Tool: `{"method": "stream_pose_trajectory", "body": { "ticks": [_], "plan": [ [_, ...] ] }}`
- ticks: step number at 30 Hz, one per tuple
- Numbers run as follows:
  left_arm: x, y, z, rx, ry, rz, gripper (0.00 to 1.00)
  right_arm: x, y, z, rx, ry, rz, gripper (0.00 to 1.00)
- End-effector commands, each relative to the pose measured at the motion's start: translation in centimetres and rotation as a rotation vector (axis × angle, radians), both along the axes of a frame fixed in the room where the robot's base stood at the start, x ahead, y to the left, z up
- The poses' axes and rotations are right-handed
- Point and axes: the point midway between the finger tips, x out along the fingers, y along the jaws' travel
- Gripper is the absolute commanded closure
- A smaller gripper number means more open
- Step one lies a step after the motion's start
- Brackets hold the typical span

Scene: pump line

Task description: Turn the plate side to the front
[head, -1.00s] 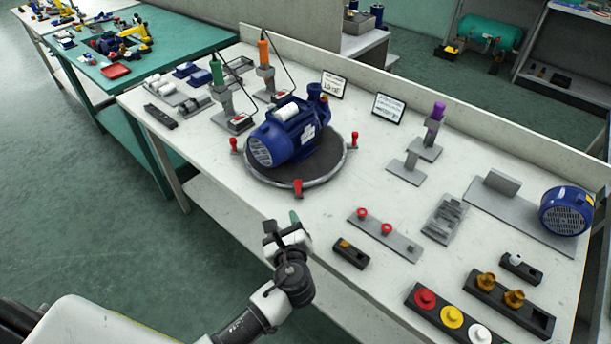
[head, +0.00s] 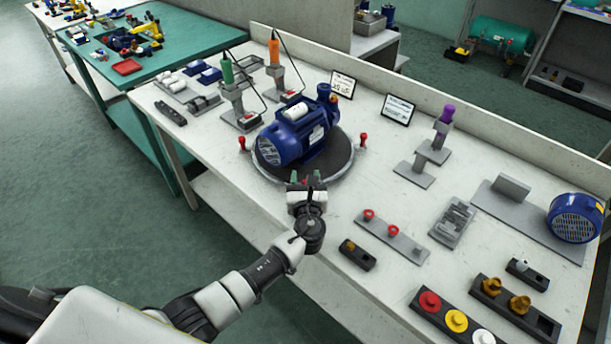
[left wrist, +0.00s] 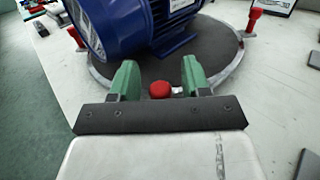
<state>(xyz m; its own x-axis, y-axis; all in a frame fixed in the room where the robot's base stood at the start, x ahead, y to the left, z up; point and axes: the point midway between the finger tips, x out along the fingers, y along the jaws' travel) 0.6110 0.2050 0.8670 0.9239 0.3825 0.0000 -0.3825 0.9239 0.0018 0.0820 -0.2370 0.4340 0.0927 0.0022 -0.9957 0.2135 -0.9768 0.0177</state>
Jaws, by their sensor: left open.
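A blue pump (head: 297,136) sits on a round dark turntable (head: 330,164) with a light rim, its finned end facing the front left. Red knobs stand around the rim: a left one (head: 242,144), a right one (head: 363,141) and a front one. My left gripper (head: 308,180) is at the turntable's front edge. In the left wrist view its green fingers (left wrist: 160,78) are open, with the front red knob (left wrist: 159,89) between them, and I see a gap on both sides of the knob. My right gripper is not in view.
Two tool stands with a green (head: 227,71) and an orange handle (head: 274,52) are behind the pump on the left. A grey strip with red knobs (head: 391,236) and a small black block (head: 357,254) lie to the right of my gripper. A second blue motor (head: 574,217) stands far right.

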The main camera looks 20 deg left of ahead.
Motion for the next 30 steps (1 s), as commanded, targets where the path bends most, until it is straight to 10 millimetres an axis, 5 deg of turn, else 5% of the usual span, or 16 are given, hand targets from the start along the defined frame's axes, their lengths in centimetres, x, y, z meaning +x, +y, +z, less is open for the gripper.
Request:
{"method": "stream_pose_trajectory", "body": {
  "ticks": [12,21,30],
  "plan": [
    [0.87,0.35,0.02,-0.002,0.000,0.000,0.53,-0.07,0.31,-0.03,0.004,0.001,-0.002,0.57],
    [0.85,0.34,0.01,-0.002,0.000,0.000,0.99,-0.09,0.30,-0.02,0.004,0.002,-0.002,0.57],
    [0.81,0.42,-0.01,-0.002,0.000,-0.004,1.00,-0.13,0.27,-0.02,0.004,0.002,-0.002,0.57]
  ]
}}
